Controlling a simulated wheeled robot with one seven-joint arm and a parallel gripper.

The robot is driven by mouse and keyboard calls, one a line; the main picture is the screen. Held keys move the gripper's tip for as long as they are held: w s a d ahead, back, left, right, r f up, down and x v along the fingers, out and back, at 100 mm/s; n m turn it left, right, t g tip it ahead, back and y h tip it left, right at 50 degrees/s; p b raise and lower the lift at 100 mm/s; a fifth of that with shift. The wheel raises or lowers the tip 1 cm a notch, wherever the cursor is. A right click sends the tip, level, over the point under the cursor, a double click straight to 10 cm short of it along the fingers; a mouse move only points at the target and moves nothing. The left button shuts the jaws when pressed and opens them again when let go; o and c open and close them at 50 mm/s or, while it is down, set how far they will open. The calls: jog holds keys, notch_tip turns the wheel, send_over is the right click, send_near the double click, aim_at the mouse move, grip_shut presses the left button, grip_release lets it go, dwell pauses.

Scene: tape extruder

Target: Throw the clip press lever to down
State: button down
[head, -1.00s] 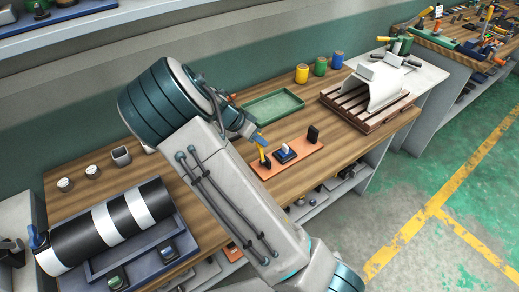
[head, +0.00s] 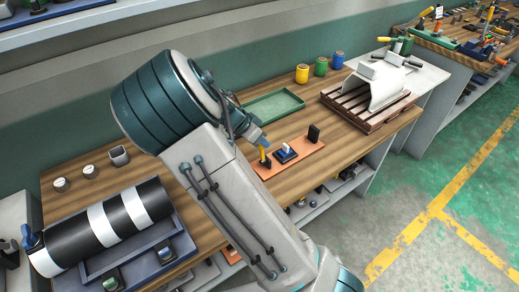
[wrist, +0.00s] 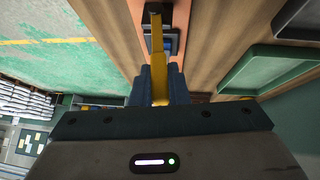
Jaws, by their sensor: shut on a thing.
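The clip press looks like the orange base strip (head: 301,160) on the wooden bench, with a yellow lever (head: 265,158) at its left end. A blue-and-white part on a black block (head: 286,153) sits mid-strip, and a black upright block (head: 314,133) stands at the far end. My gripper (head: 259,141) is at the upper end of the lever. In the wrist view, the blue fingers of my gripper (wrist: 160,88) are shut on the yellow lever (wrist: 157,40), which stands up from the strip. The lever's foot is partly hidden.
A green tray (head: 272,105) lies behind the strip. Yellow, green and blue canisters (head: 320,66) stand at the back. A slatted crate (head: 368,108) with a white piece is to the right. A black-and-white roller (head: 100,226) is at the left. Bare bench lies around the strip.

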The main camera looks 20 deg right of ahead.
jog(key=shift+s+b, duration=0.15)
jog(key=shift+b, duration=0.15)
jog(key=shift+s+d+m+t+y+b, duration=0.2)
jog(key=shift+s+m+t+y+b, duration=0.1)
jog(key=shift+s+t+b, duration=0.35)
dwell(0.5)
